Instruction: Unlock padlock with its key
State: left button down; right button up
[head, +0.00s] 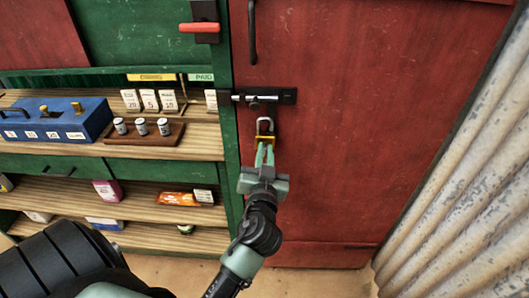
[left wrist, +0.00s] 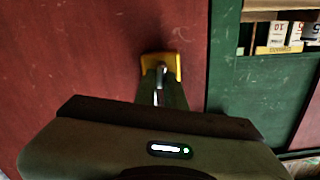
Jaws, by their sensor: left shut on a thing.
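A brass-yellow padlock (head: 265,140) with a grey shackle shows upright in front of the red door (head: 350,150), just below a dark sliding bolt (head: 285,96). I cannot tell what the shackle passes through. My left gripper (head: 264,160) is at the padlock's lower part, pointing up at it. In the left wrist view the padlock (left wrist: 174,64) is just beyond the fingertips. A small grey metal piece, apparently the key (left wrist: 160,82), shows between the shut fingers. Whether its tip is inside the padlock is hidden. My right gripper is out of view.
Left of the door, a green stall has shelves with a blue box (head: 60,120), a wooden block of small cylinders (head: 145,134) and price cards. Corrugated metal (head: 460,170) stands on the right. A red-handled latch (head: 200,27) is above. The door below the padlock is clear.

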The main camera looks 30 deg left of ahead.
pick_arm(q)
jog(key=m, duration=0.3)
jog(key=shift+d+m, duration=0.15)
jog(key=shift+m, duration=0.25)
jog(key=shift+w+d+f+m+p, duration=0.1)
jog(key=shift+m+p, duration=0.5)
jog(key=shift+m, duration=1.3)
jog(key=shift+f+m+p, duration=0.1)
jog(key=shift+m+p, duration=0.5)
jog(key=shift+m, duration=1.3)
jog(key=shift+w+d+f+m+p, duration=0.1)
jog(key=shift+m+p, duration=0.5)
jog(key=shift+m, duration=1.3)
jog(key=c, duration=1.5)
grip_release()
jog(key=shift+f, duration=0.1)
